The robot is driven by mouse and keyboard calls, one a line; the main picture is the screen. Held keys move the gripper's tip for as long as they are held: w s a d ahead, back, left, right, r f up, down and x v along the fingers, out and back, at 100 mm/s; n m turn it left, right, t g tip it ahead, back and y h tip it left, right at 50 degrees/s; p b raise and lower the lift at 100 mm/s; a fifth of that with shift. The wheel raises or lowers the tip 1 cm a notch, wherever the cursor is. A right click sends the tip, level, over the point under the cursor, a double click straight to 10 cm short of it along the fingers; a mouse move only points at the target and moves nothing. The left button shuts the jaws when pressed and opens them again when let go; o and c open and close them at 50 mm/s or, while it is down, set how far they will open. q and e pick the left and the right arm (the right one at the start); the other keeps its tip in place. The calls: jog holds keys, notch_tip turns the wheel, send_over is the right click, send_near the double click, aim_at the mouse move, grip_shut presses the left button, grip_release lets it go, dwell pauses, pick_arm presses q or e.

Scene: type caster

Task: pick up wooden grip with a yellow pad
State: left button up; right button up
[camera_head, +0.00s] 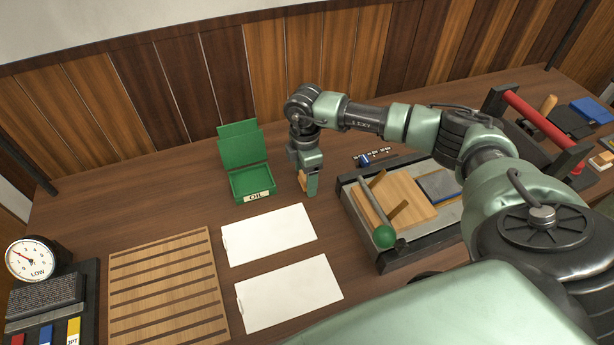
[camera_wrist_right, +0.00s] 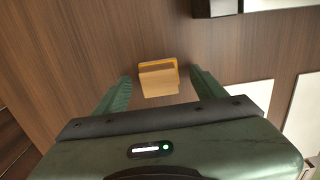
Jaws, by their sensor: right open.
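The wooden grip with a yellow pad (camera_wrist_right: 158,82) is a small light-wood block with a yellow edge along its far side. It lies on the brown table in the right wrist view, between the two green fingers of my right gripper (camera_wrist_right: 162,78). A gap shows on both sides of it, so the fingers are open and apart from it. In the head view my right gripper (camera_head: 308,184) points down at the table, and a small part of the wooden grip (camera_head: 302,179) shows beside a finger. My left gripper is not in view.
An open green box (camera_head: 239,160) labelled OIL stands left of the gripper. Two white sheets (camera_head: 268,235) lie in front, with a slatted wooden board (camera_head: 170,290) to their left. A dark-framed tray (camera_head: 415,245) with a green knob is close on the right.

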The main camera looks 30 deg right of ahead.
jog(key=shift+c, duration=0.3)
grip_shut()
notch_tip(320, 180, up, 20)
jog(key=b, duration=0.3)
jog(key=shift+b, duration=0.3)
jog(key=shift+n, duration=0.3)
